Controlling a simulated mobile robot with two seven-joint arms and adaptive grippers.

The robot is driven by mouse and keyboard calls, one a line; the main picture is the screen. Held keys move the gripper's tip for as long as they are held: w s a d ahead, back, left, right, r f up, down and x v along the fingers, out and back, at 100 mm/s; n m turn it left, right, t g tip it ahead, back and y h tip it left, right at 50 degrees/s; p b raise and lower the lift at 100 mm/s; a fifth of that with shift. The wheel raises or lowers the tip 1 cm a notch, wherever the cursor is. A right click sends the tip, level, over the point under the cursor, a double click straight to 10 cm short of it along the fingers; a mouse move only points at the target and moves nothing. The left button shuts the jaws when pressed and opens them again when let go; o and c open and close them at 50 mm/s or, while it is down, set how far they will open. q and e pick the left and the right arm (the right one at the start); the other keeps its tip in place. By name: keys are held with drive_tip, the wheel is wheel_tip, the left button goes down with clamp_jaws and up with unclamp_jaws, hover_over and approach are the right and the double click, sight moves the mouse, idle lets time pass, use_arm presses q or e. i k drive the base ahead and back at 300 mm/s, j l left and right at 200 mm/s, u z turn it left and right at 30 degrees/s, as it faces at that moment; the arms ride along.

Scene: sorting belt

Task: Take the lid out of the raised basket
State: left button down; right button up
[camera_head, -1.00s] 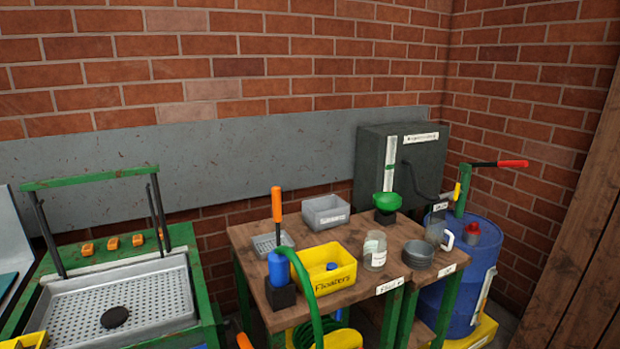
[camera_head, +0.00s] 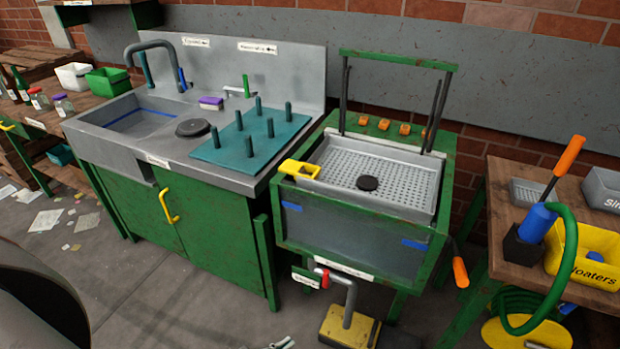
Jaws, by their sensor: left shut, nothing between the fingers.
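The raised basket (camera_head: 415,196) is a perforated grey metal tray set high in a green frame with a tall handle bar. My left gripper (camera_head: 282,343) shows only as small grey tips at the bottom edge, low and well apart from the basket. It is shut and empty; most of it is cut off. My right gripper is not in view.
A sink counter with a teal peg board (camera_head: 250,145) and another dark disc (camera_head: 193,127) stands left. A wooden table (camera_head: 508,268) with a blue bottle (camera_head: 537,222) stands right. A yellow pedal block (camera_head: 348,328) is below.

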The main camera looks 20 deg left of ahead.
sight(367, 183)
drive_tip(key=u, duration=0.3)
drive_tip(key=j+z, duration=0.15)
drive_tip(key=z, duration=0.35)
drive_tip(key=i+j+z, duration=0.1)
drive_tip(key=j+z, duration=0.15)
drive_tip(key=z, duration=0.25)
drive_tip(key=j+z, duration=0.2)
drive_tip(key=z, duration=0.3)
drive_tip(key=k+j+z, duration=0.2)
drive_tip(key=j, duration=0.25)
drive_tip(key=j+z, duration=0.25)
drive_tip(key=j, duration=0.2)
